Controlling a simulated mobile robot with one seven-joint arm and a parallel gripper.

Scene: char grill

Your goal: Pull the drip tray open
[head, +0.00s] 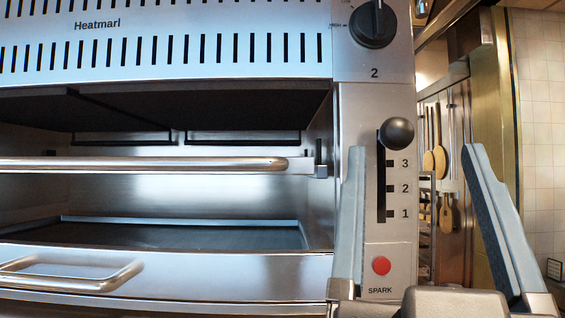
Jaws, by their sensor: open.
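The drip tray (180,271) is at the bottom of the steel grill, with a flat steel front and a bar handle (75,277) at the lower left of the head view. Its dark floor (165,235) shows inside the grill behind the front. My gripper (415,165) is in the lower right, its two grey fingers wide apart and empty. It is well to the right of the tray handle, and its left finger covers part of the grill's control panel. The lower edge of the tray front runs near the bottom of the view.
A horizontal grill bar (150,164) crosses above the tray. The right panel carries a black lever knob (397,133), a red spark button (381,265) and a dial (372,25). A tiled wall and hanging wooden utensils (438,155) stand behind at right.

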